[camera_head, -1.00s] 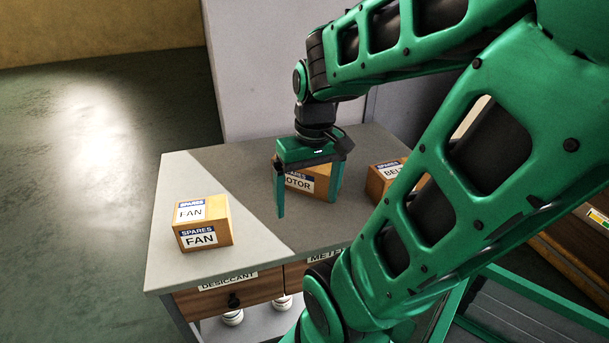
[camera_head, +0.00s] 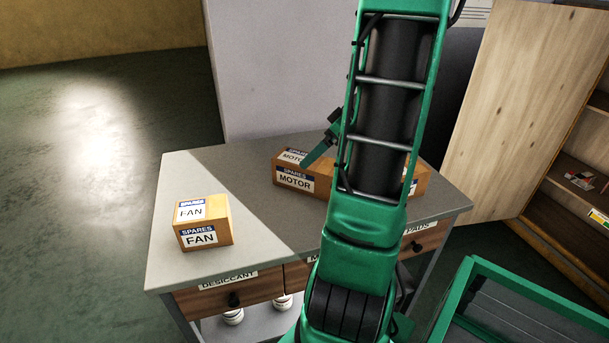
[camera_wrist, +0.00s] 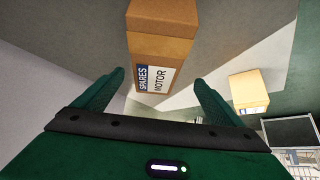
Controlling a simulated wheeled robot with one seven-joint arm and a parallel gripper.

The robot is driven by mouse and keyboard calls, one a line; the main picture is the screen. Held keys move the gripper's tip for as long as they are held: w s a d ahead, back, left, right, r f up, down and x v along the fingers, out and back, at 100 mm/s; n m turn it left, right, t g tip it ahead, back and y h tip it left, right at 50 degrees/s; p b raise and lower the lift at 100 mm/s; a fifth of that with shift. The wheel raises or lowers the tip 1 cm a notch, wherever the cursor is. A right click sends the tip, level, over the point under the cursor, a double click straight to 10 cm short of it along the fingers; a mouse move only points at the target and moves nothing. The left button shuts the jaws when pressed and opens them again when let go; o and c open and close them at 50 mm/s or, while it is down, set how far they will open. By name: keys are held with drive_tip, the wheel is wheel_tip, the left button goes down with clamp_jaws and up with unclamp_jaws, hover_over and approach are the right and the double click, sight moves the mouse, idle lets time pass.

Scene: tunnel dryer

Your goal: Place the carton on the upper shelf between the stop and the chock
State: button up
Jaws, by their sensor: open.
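Three cartons stand on the grey worktop. The FAN carton (camera_head: 203,224) is at the left, and it also shows in the wrist view (camera_wrist: 248,92). The MOTOR carton (camera_head: 296,180) is near the middle, partly behind my arm. Another carton (camera_head: 421,181) shows at the right, its label hidden by my arm. My gripper (camera_wrist: 160,82) is open and empty. In the wrist view the MOTOR carton (camera_wrist: 152,78) lies ahead between its fingers, with no visible contact. In the head view my arm hides most of the gripper. I cannot identify the stop or the chock.
A wooden cabinet (camera_head: 589,205) with shelves and small items stands at the right, its door panel (camera_head: 515,105) beside it. A green-framed bin (camera_head: 500,305) is at the lower right. Drawers (camera_head: 235,293) are under the worktop (camera_head: 215,175). Floor at left is clear.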

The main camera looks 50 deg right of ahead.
drive_tip(key=shift+d, duration=0.4)
drive_tip(key=shift+w+f, duration=0.2)
drive_tip(key=shift+f, duration=0.05)
drive_tip(key=x, duration=1)
drive_tip(key=shift+f, duration=0.15)
drive_tip(key=shift+w, duration=0.1)
drive_tip(key=c, duration=2.2)
drive_tip(key=shift+o, duration=0.2)
drive_tip(key=shift+d+r, duration=0.1)
drive_tip(key=shift+r, duration=0.1)
